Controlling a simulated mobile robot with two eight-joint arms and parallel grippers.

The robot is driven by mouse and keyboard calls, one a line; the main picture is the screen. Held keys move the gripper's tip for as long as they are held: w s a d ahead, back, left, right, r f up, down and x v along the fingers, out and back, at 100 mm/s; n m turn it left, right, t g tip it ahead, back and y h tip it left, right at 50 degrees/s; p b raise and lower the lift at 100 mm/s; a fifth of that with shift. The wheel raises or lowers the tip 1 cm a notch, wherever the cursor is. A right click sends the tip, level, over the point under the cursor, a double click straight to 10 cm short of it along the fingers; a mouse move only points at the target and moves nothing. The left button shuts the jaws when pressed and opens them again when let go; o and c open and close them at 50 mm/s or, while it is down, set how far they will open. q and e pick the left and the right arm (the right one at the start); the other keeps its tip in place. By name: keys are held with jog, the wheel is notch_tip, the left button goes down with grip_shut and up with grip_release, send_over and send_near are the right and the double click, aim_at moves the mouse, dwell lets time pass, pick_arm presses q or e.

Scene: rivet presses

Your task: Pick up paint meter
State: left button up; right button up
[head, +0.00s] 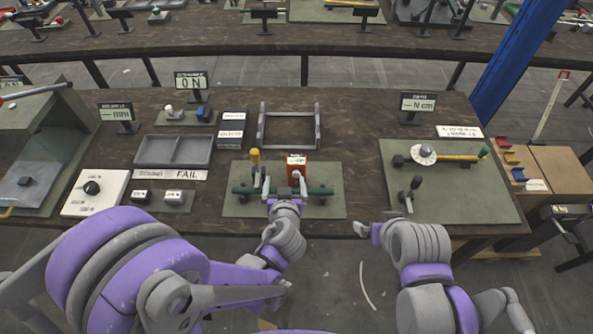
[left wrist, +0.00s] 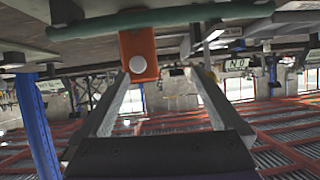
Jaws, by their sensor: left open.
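The paint meter appears to be the small orange-red box (head: 299,162) with a white round spot, standing on a green mat (head: 240,209) at the middle of the bench. My left gripper (head: 284,188) is in front of it, pointing at it. In the left wrist view the orange box (left wrist: 138,50) shows beyond the fingertips of the open left gripper (left wrist: 165,75), left of the middle of the gap. No contact is clear. The head view hides the box's lower part. My right gripper (head: 368,230) is at the bench's front edge; its jaw opening is unclear.
A dark green bar (head: 317,190) lies across the mat, close to my left fingers; it also shows in the wrist view (left wrist: 160,18). A yellow-topped tool (head: 255,158) stands left of the box. A grey frame (head: 262,128) stands behind. Another mat with a dial (head: 424,153) is at right.

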aim_at(297, 158)
pick_arm(q)
jog(key=shift+s+d+f+t, duration=0.1)
jog(key=shift+d+f+t, duration=0.1)
jog(key=shift+d, duration=0.4)
jog(key=shift+d+f+t, duration=0.1)
jog(key=shift+d+t, duration=0.1)
jog(key=shift+d, duration=0.35)
jog(key=shift+d+f+h, duration=0.1)
jog(key=shift+d+h, duration=0.1)
jog(key=shift+h, duration=0.1)
jog(key=x, duration=0.7)
jog(key=shift+w+r+x, duration=0.1)
jog(key=shift+r+x, duration=0.05)
jog(key=shift+x, duration=0.7)
jog(key=shift+w+r+x, duration=0.1)
jog(key=shift+r+x, duration=0.1)
jog(key=shift+x, duration=0.65)
jog(key=shift+r+x, duration=0.15)
jog(key=shift+x, duration=0.65)
jog(key=shift+d, duration=0.15)
jog(key=c, duration=1.5)
notch_tip(297, 158, up, 9)
notch_tip(297, 158, down, 6)
jog(key=shift+w+r, duration=0.1)
jog(key=shift+f, duration=0.85)
